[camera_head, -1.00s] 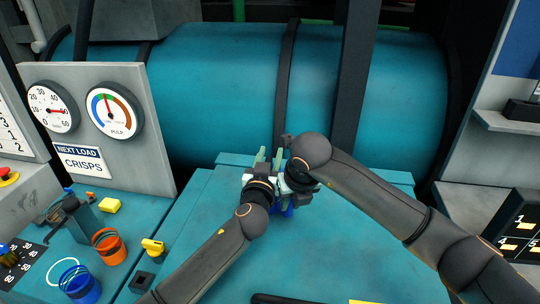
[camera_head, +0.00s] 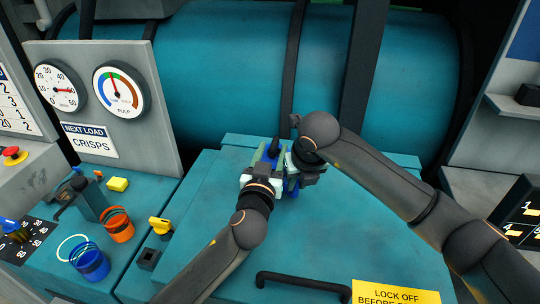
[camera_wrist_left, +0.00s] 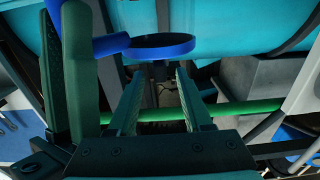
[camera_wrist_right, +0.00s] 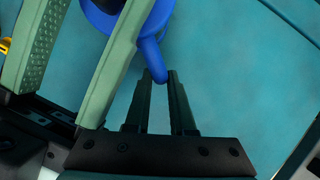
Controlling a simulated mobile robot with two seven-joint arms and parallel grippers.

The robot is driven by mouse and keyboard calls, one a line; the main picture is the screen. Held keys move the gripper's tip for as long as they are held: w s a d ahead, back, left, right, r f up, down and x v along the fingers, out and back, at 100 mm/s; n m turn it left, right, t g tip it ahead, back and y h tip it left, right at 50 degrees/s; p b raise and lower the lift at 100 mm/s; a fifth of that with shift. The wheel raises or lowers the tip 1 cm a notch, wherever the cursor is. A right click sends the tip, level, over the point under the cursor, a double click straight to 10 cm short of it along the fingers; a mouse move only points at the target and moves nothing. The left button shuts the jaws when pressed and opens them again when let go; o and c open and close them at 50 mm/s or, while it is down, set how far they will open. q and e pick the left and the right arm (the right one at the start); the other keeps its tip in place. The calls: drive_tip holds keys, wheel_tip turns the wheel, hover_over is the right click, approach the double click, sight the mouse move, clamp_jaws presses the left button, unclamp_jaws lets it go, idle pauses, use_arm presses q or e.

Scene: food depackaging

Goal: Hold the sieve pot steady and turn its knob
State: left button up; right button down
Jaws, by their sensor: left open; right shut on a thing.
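The blue sieve pot is held above the teal lid, mostly hidden by the hands in the head view, where a blue part (camera_head: 292,188) shows. In the left wrist view its round blue rim (camera_wrist_left: 165,40) and a blue handle (camera_wrist_left: 112,46) show. My right gripper (camera_wrist_right: 160,85) is shut on the blue handle (camera_wrist_right: 152,55), near its end. My left gripper (camera_wrist_left: 160,85) is open, its fingers pointing toward the blue rim with nothing seen between them. The two hands are very close together. I cannot make out the knob clearly.
A teal lid (camera_head: 225,245) with a black handle (camera_head: 300,283) lies below. An orange pot (camera_head: 118,225), a blue pot (camera_head: 90,264) and a yellow switch (camera_head: 160,226) stand at left. Gauges (camera_head: 118,90) and a big teal drum (camera_head: 230,75) rise behind.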

use_arm(q)
drive_tip(key=shift+s+a, duration=0.2)
drive_tip(key=shift+s, duration=0.55)
drive_tip(key=shift+c, duration=1.3)
drive_tip(key=shift+w+a+r+n+h, duration=0.3)
drive_tip(key=shift+r+n+h, duration=0.1)
drive_tip(key=shift+h, duration=0.1)
drive_tip(key=c, duration=0.3)
drive_tip(key=shift+a+r+n+g+h, duration=0.3)
drive_tip(key=shift+a+r+n+h, duration=0.15)
drive_tip(key=shift+a+n+h, duration=0.4)
clamp_jaws()
drive_tip(key=s+a+f+n+h, duration=0.2)
drive_tip(key=s+a+n, duration=0.55)
drive_tip(key=n, duration=0.55)
drive_tip(key=w+d, duration=0.7)
drive_tip(key=w, duration=0.1)
drive_tip(key=shift+w+f+g, duration=0.25)
drive_tip(key=shift+g, duration=0.05)
